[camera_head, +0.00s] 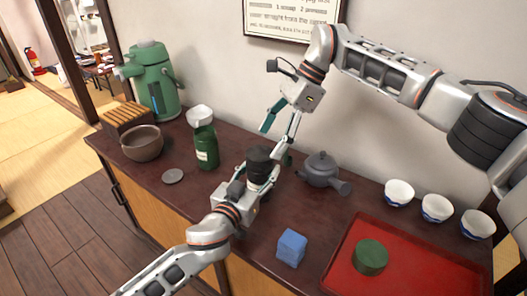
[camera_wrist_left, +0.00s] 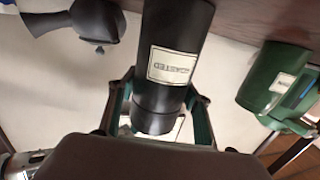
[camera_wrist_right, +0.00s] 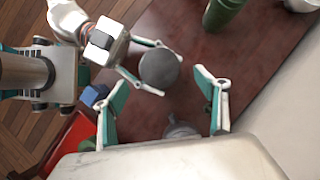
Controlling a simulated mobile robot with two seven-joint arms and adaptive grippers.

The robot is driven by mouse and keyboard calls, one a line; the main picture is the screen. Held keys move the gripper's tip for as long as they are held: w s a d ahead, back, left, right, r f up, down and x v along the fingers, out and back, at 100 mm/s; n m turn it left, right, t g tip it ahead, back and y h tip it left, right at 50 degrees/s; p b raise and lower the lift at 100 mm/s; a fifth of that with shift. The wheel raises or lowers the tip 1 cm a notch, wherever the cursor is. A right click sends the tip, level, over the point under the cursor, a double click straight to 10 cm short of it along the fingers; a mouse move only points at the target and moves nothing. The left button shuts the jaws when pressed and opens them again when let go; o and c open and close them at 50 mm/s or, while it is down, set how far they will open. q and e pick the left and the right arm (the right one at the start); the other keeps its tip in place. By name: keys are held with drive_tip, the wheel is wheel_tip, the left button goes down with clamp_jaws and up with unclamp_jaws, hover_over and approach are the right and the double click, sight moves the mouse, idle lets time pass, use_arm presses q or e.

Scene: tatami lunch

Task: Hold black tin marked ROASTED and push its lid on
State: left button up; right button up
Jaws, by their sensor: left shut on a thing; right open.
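The black tin (camera_head: 261,163) stands upright in my left gripper (camera_head: 258,185), over the middle of the counter. In the left wrist view the tin (camera_wrist_left: 178,40) appears upside down, with its pale ROASTED label between the fingers and the table edge. A dark lid (camera_wrist_left: 154,122) sits at its end; whether it is fully down is unclear. Its round grey top (camera_wrist_right: 159,72) shows in the right wrist view. My right gripper (camera_head: 276,143) is open and empty, above and beside the tin, not touching it. Its spread fingers also show in the right wrist view (camera_wrist_right: 163,105).
A dark teapot (camera_head: 322,170) stands right of the tin, a green tin (camera_head: 206,148) left of it. A blue block (camera_head: 291,247) lies in front. A red tray (camera_head: 425,278) holds a green round item (camera_head: 370,257). A grey disc (camera_head: 173,176) and brown bowl (camera_head: 141,145) are left.

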drive_tip(key=v, duration=0.5)
drive_tip(key=shift+d+r, duration=0.15)
drive_tip(key=shift+r, duration=0.05)
use_arm(q)
drive_tip(key=o, duration=1.7)
drive_tip(key=shift+s, duration=0.1)
drive_tip(key=v, duration=1.2)
